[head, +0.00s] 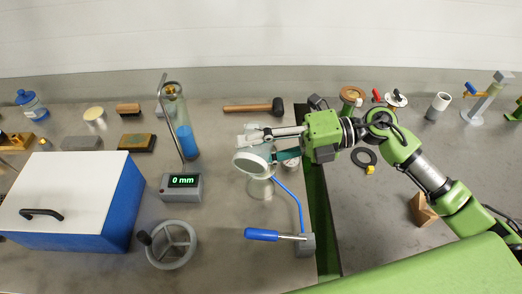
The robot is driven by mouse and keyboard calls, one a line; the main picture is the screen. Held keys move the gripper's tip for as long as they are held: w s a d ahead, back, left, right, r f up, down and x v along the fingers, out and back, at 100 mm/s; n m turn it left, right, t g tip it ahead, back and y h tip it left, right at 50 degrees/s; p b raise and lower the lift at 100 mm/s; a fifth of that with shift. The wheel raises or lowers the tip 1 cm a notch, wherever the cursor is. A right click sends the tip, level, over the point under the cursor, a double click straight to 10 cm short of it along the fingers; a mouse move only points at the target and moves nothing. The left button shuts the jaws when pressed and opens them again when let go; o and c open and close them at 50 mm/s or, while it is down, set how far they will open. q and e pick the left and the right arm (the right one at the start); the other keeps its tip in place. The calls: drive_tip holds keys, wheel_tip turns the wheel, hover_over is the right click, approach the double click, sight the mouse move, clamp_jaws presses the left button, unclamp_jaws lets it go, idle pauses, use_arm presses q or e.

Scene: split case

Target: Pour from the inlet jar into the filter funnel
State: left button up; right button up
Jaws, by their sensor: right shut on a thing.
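My right gripper (275,143) reaches in from the right and is shut on a pale, clear round vessel (251,160), which looks like the inlet jar. The jar is tilted, with its round end toward the left and front. Right below it is a clear glass piece (260,189), probably the filter funnel, partly hidden by the jar. I cannot tell whether the two touch, and I see no liquid stream between them. My left gripper is not in view.
A glass cylinder with blue liquid (184,140) stands behind a gauge reading 0 mm (182,187). A blue-handled valve (262,235) and a grey handwheel (171,245) are in front. A white-topped blue case (75,190) fills the left. A green-floored gap (320,215) splits the bench.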

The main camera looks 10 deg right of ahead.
drive_tip(key=shift+w+f+m, duration=0.1)
drive_tip(key=shift+f+m, duration=0.05)
drive_tip(key=shift+m, duration=0.15)
idle(0.9)
